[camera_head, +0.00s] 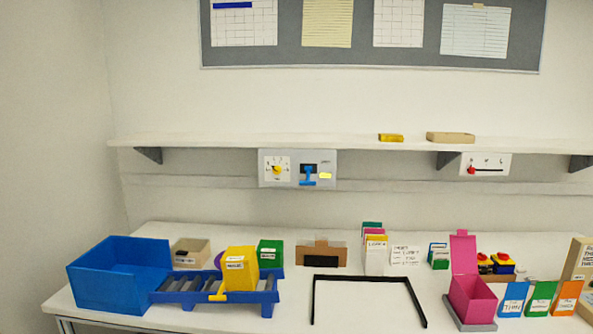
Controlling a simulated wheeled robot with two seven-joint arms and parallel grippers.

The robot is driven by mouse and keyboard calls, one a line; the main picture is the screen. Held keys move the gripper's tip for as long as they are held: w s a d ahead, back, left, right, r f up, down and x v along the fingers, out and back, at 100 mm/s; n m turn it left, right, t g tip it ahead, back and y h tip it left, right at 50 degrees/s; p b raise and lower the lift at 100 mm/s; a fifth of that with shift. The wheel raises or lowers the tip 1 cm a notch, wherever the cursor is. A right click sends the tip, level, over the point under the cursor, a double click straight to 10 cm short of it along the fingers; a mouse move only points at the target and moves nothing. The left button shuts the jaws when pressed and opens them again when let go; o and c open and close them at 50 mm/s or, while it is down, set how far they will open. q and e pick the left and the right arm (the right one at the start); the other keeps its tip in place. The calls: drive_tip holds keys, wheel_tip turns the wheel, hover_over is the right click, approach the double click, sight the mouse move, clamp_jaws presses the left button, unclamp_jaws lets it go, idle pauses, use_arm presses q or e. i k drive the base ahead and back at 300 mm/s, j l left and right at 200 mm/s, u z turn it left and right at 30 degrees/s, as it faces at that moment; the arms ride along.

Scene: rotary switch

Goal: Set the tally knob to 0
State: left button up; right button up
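A grey panel (297,183) is mounted on the wall under the shelf. On its left half is a white dial face with a yellow rotary knob (277,170). Marks surround the knob, but they are too small to read, so I cannot tell its setting or whether it is the tally knob. On the panel's right half is a blue lever (309,174) on a dark plate, with a small yellow-green label beside it. Neither of my grippers is in view.
A white shelf (240,141) overhangs the panel. A white plate with a red slider knob (472,170) is further right. Below, the table holds a blue bin (118,275), a yellow box (240,268), a black frame (314,300) and a pink box (472,297). The wall before the panel looks unobstructed.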

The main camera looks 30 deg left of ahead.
sight(277, 169)
drive_tip(key=j+u, duration=0.1)
drive_tip(key=u, duration=0.95)
